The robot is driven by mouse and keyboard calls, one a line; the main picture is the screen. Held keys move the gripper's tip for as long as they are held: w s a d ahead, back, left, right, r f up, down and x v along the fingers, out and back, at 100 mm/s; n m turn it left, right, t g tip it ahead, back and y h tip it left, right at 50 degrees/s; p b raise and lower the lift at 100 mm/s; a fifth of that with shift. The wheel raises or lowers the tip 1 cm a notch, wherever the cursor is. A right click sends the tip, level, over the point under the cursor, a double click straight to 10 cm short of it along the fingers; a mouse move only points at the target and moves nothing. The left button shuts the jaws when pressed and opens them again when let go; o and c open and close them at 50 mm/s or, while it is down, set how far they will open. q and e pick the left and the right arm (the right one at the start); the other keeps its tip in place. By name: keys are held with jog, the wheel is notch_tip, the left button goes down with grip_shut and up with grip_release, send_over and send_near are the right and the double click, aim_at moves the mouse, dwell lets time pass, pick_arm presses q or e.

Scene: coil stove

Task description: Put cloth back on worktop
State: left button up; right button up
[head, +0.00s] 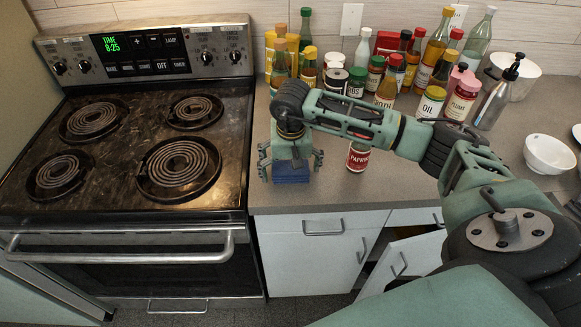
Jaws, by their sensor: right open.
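A blue folded cloth (291,177) lies on the grey worktop (330,195), close to its left end beside the stove. My right gripper (291,170) points down over the cloth, with its fingers apart on either side. It is open. The gripper body hides the back of the cloth. I cannot tell if the fingers touch it. My left gripper is out of view.
The coil stove (140,140) stands at the left. Several bottles and jars crowd the back of the worktop; a paprika jar (358,157) stands just right of the gripper. A white bowl (549,154) sits at right. A cabinet door (405,262) below is ajar.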

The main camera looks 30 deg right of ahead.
aim_at(291, 172)
jog(key=shift+r, duration=0.15)
notch_tip(291, 172, up, 12)
jog(key=s+a+b, duration=0.1)
jog(key=b, duration=0.2)
jog(key=shift+s, duration=0.25)
